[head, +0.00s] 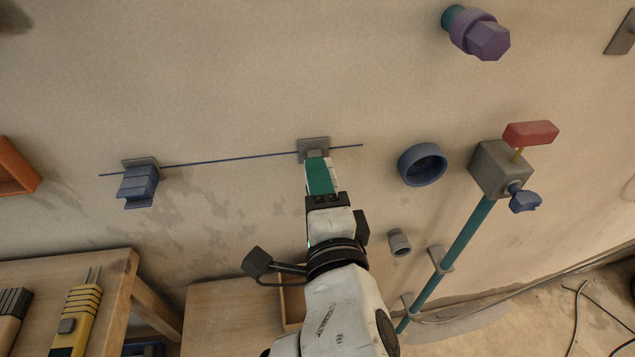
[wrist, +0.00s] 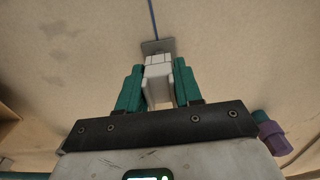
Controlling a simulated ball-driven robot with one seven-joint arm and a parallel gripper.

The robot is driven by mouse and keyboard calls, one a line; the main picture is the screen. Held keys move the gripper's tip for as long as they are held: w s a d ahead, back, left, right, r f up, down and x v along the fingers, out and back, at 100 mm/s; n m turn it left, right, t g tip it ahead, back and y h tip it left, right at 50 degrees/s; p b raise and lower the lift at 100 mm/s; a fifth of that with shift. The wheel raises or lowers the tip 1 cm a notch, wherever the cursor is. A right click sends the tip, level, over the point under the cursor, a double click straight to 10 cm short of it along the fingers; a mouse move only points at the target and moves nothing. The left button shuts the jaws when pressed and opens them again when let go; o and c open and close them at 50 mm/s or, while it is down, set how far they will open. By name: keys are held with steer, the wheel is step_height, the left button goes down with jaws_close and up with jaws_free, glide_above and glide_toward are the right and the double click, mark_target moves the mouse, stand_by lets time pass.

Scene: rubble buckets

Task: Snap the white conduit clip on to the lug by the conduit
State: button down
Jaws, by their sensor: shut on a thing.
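My gripper (head: 320,172) has green fingers and is raised to the wall. In the wrist view, the gripper (wrist: 158,78) is shut on the white conduit clip (wrist: 158,66), which sits between both fingers. In the head view the fingers hide most of the clip. The grey lug (head: 313,146) is on a plate on the wall straight ahead of the fingertips; its plate also shows in the wrist view (wrist: 154,46). The clip is at or very close to the lug; I cannot tell whether they touch. The thin blue conduit (head: 230,159) runs across the wall past the lug.
A blue clip-like block (head: 138,184) sits on another plate at left. A blue ring (head: 422,164) and a grey valve box (head: 500,169) with a red handle (head: 530,133) are at right. A wooden bench (head: 110,280) stands below left.

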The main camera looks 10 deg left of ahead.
steer(key=shift+b, duration=0.35)
steer(key=shift+w, duration=0.2)
steer(key=shift+b+x, duration=0.6)
steer(key=shift+x, duration=0.75)
steer(key=c, duration=0.7)
jaws_free()
steer(key=shift+s, duration=0.1)
steer(key=b+v, duration=0.1)
steer(key=v, duration=0.9)
steer(key=shift+s+d, duration=0.1)
steer(key=shift+s, duration=0.25)
